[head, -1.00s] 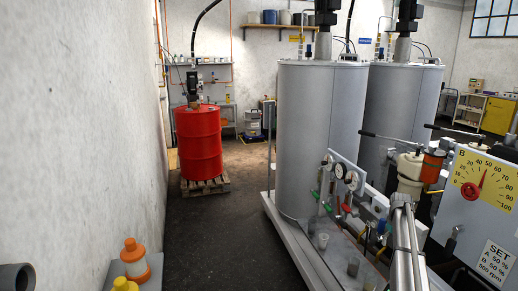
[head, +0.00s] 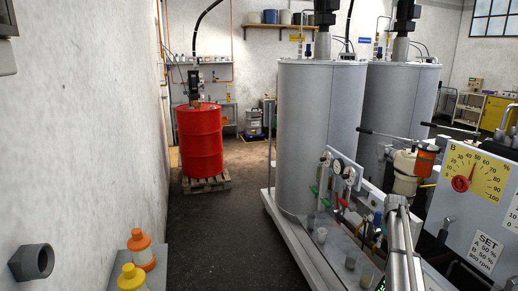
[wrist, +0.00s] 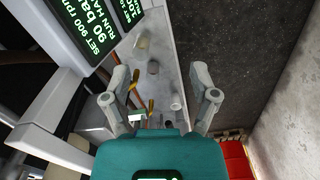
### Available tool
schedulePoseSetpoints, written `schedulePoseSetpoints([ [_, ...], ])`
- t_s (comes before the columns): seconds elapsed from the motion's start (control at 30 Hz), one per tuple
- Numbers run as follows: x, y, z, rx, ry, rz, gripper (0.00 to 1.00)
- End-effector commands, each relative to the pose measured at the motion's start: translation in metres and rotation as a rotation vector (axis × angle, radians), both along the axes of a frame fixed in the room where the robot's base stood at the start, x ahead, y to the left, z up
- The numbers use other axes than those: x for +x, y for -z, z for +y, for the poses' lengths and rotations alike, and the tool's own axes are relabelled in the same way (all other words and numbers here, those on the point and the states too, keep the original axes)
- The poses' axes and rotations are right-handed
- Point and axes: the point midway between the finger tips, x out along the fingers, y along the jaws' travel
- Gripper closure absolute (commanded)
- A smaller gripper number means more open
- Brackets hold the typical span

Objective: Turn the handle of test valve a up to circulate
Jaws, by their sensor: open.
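In the head view, small valves with coloured handles stand by the gauge panel at the foot of the near tank: a green handle (head: 314,190), a red handle (head: 342,203) and a blue one (head: 377,220). I cannot tell which belongs to test valve a, and no circulate mark is readable. In the wrist view my gripper (wrist: 162,98) is open with nothing between its fingers. Beyond it is a grey tray (wrist: 160,25), with slim orange-yellow handles (wrist: 151,107) near the left finger. In the head view the gripper cannot be made out.
A green-lit display (wrist: 95,25) hangs close at upper left in the wrist view. Cups (wrist: 175,101) stand on the tray. The red drum (head: 200,142) is on a pallet. A pipe end (head: 32,262) and bottles (head: 141,250) are near the left wall. The aisle floor (head: 220,225) is clear.

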Motion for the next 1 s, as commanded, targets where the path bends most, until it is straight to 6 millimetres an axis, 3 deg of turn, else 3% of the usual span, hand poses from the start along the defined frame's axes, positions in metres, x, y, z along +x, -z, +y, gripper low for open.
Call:
schedulePoseSetpoints([
  [0.23, -0.024, 0.0, 0.046, 0.0, 0.005, -0.001, 0.24],
  [0.47, -0.063, 0.0, 0.112, 0.0, 0.014, -0.003, 0.24],
  [0.8, -0.18, 0.0, 0.251, 0.0, 0.04, -0.008, 0.24],
  [1.0, -0.251, 0.0, 0.309, 0.001, 0.059, -0.011, 0.24],
])
